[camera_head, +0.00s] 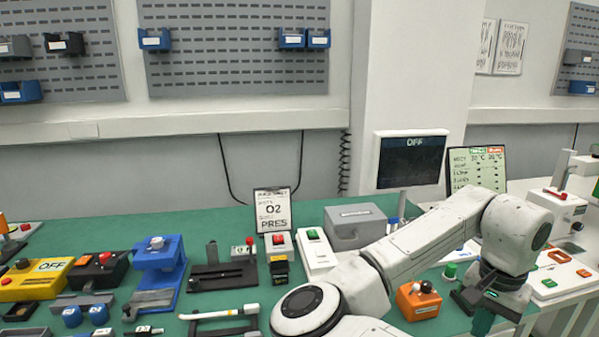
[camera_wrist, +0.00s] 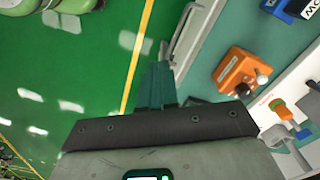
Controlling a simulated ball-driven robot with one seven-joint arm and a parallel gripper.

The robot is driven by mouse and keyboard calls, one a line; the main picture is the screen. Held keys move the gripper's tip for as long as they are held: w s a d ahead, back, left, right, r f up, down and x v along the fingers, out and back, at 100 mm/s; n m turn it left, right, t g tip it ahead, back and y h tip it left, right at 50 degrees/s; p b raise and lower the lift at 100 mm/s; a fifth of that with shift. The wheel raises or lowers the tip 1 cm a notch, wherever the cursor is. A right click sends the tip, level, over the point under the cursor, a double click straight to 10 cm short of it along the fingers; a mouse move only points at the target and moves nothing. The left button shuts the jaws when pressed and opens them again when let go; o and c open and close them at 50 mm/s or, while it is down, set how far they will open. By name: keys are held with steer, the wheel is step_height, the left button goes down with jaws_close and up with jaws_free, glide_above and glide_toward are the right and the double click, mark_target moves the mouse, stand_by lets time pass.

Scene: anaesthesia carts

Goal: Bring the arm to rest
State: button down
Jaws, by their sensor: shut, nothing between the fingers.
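My white arm (camera_head: 425,243) reaches from the bottom middle of the head view to the right, bent at a raised elbow. My gripper (camera_head: 482,322) hangs at its end, pointing down near the front edge of the green bench, right of an orange box. In the wrist view the fingers of my gripper (camera_wrist: 156,85) are together, with nothing between them. Below them are the green floor and a yellow line. The gripper appears to touch nothing.
The orange box (camera_head: 418,301) with knobs stands left of the gripper; it also shows in the wrist view (camera_wrist: 238,70). The green bench (camera_head: 225,220) carries a blue fixture (camera_head: 160,262), a grey box (camera_head: 355,226) and a dark screen (camera_head: 411,160). A white bench section lies at right.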

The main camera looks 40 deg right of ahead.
steer(key=w+d+n+h, duration=0.2)
steer(key=d+n+h, duration=0.3)
steer(key=h, duration=0.2)
steer(key=w+a+f+n+t+y, duration=0.1)
steer(key=w+a+f+n+t, duration=0.1)
steer(key=w+a+f+n, duration=0.5)
steer(key=s+a+f+n+y, duration=0.3)
steer(key=s+a+f, duration=0.2)
steer(key=a+f, duration=0.3)
steer(key=s+a+f+n+g+y, duration=0.1)
steer(key=s+a+f, duration=0.4)
steer(key=a, duration=1)
step_height(320, 180, down, 4)
steer(key=shift+s+r+n+y, duration=0.15)
steer(key=shift+s+n+y, duration=0.05)
steer(key=shift+n+y, duration=0.75)
